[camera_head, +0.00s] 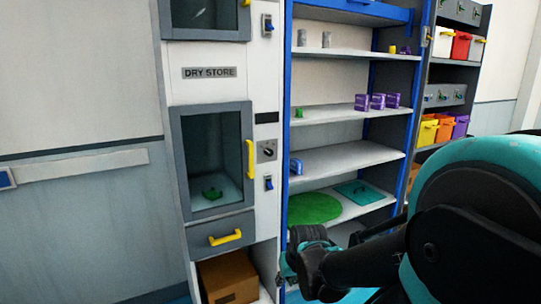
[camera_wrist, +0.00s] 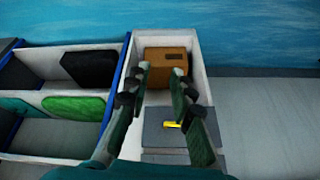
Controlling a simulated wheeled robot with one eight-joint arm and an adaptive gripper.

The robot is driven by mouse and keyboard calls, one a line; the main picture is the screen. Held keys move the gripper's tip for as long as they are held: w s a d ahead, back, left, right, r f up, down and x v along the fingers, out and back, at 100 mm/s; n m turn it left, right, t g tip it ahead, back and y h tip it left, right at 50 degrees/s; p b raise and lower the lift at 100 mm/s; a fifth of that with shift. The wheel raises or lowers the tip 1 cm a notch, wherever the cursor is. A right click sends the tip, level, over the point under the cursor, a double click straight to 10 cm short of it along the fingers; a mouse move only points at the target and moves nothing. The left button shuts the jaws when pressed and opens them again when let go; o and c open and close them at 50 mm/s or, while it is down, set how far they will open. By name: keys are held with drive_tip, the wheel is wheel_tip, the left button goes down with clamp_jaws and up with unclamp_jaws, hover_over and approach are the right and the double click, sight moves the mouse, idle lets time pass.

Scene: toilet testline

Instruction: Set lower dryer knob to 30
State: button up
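The dry store cabinet (camera_head: 225,232) stands left of centre in the head view. Its lower dryer knob (camera_head: 267,150) is a dark round dial on a grey plate, right of the lower glass door (camera_head: 217,160) with its yellow handle. The dial's reading is too small to make out. My gripper (camera_head: 300,245) is low at the right side of the cabinet, below the knob and apart from it. In the wrist view my gripper (camera_wrist: 160,80) has its fingers spread with nothing between them, above the cabinet's lower part. The knob does not show in the wrist view.
Blue switches sit above (camera_head: 267,24) and below (camera_head: 268,183) the knob. A drawer with a yellow handle (camera_head: 225,237) and a cardboard box (camera_head: 229,277) are below the door. The open blue-framed shelf (camera_head: 345,160) stands close on the right.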

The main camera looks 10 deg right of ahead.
drive_tip(key=o, duration=0.5)
drive_tip(key=w+a+r+t+y, duration=0.1)
drive_tip(key=w+r, duration=0.1)
drive_tip(key=w, duration=0.1)
drive_tip(key=w+a+r+n+t+y, duration=0.1)
drive_tip(key=w+r, duration=0.1)
drive_tip(key=w, duration=0.1)
drive_tip(key=w+a+r+t+y, duration=0.1)
drive_tip(key=w+a+r, duration=0.1)
drive_tip(key=w+r, duration=0.1)
drive_tip(key=shift+w+y, duration=0.4)
drive_tip(key=shift+w, duration=0.15)
drive_tip(key=m+t, duration=0.2)
drive_tip(key=t, duration=0.8)
approach(270, 154)
drive_tip(key=shift+h, duration=0.4)
drive_tip(key=x, duration=0.9)
drive_tip(key=shift+w+a+r, duration=0.15)
drive_tip(key=shift+a, duration=0.05)
drive_tip(key=shift+c, duration=0.3)
clamp_jaws()
